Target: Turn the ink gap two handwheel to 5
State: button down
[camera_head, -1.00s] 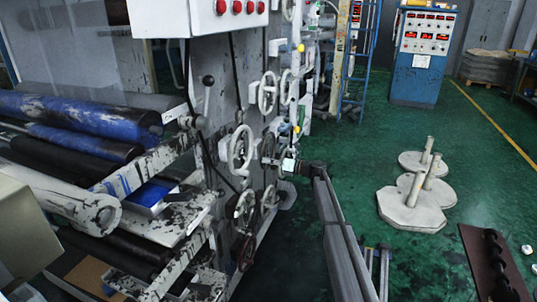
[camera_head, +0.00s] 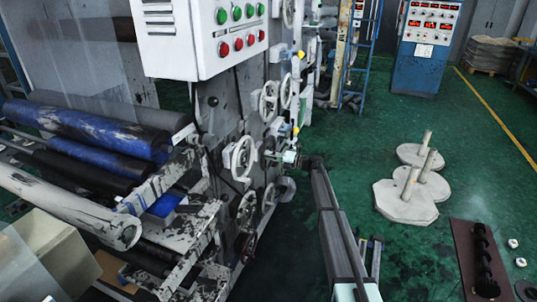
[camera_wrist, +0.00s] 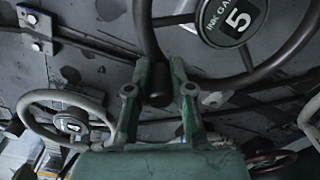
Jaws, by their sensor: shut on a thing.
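The dark handwheel (camera_wrist: 286,56) fills the top of the wrist view. Its hub plate reads "INK GA" with the rest cut off, and shows a large white 5. My green-grey gripper (camera_wrist: 160,78) has its fingers on both sides of the wheel's lower left rim, where a dark handle (camera_wrist: 160,98) sits between them. It is shut there; the exact contact is partly hidden. In the head view my gripper (camera_head: 288,157) reaches from the right to the dark handwheel (camera_head: 268,148) on the machine's side, which is small and partly hidden.
A lighter handwheel (camera_wrist: 62,137) stands left in the wrist view. A reddish wheel (camera_wrist: 270,164) shows lower right. In the head view, white handwheels (camera_head: 241,157) crowd the panel under a button box (camera_head: 225,40). The green floor right of my arm is mostly open, with weighted stands (camera_head: 405,205).

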jog(key=shift+r, duration=0.1)
dwell(0.3)
jog(key=c, duration=1)
grip_release()
jog(key=shift+c, duration=0.2)
jog(key=v, duration=1.2)
